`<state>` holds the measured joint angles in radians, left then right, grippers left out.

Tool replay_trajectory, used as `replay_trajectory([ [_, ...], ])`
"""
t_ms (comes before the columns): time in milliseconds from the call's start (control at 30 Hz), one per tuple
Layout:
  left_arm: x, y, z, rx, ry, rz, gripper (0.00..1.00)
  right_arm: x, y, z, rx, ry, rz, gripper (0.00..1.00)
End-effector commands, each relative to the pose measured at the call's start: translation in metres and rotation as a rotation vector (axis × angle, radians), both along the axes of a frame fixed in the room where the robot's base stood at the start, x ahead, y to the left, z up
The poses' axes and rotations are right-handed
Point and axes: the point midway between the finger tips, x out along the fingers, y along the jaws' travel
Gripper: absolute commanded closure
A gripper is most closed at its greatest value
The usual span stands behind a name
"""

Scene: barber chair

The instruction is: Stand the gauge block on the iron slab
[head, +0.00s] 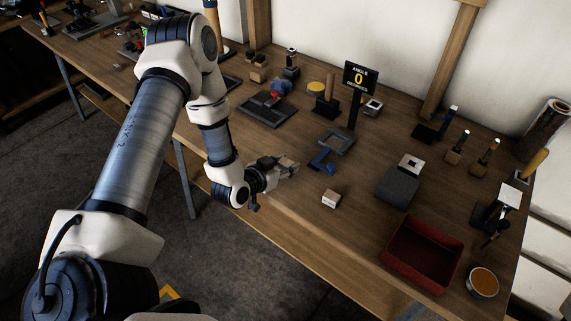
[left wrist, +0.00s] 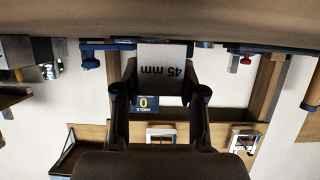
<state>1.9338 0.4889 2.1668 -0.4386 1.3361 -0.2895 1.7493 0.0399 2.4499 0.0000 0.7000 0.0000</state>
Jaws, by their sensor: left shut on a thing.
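My left gripper (head: 286,166) is shut on the gauge block, above the front part of the bench. In the left wrist view the gauge block (left wrist: 161,69) is a pale grey piece marked "45 mm", upside down in the picture, between the two dark fingers (left wrist: 160,96). In the head view the block is too small to separate clearly from the fingertips. The iron slab (head: 396,189) is a dark grey block on the bench, to the right of the gripper and well apart from it. My right gripper is not in view.
A red bin (head: 423,251) is in front. A sign reading 0 (head: 359,79) stands behind a blue stand (head: 322,160).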

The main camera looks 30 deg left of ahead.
Motion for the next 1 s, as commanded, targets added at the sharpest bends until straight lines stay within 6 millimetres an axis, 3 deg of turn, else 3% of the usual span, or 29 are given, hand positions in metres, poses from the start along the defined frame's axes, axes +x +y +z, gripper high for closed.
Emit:
replay_trajectory([
  [367, 0.000, 0.000, -0.009, 0.000, -0.003, 0.000, 0.98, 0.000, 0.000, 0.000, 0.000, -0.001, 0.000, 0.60],
  [400, 0.000, 0.000, -0.007, 0.000, -0.003, 0.000, 0.49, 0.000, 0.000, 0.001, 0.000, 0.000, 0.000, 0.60],
  [433, 0.000, 0.000, -0.007, 0.000, -0.003, 0.000, 0.38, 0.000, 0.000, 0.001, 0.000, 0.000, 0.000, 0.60],
  [467, 0.000, 0.000, -0.007, 0.000, -0.003, 0.000, 0.35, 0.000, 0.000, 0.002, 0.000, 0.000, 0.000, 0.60],
  [800, 0.000, 0.000, -0.011, -0.001, -0.003, 0.000, 0.35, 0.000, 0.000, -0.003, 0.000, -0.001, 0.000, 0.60],
  [1000, -0.032, 0.007, 0.003, -0.007, -0.001, 0.008, 0.35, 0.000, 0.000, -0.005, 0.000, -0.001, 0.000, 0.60],
])
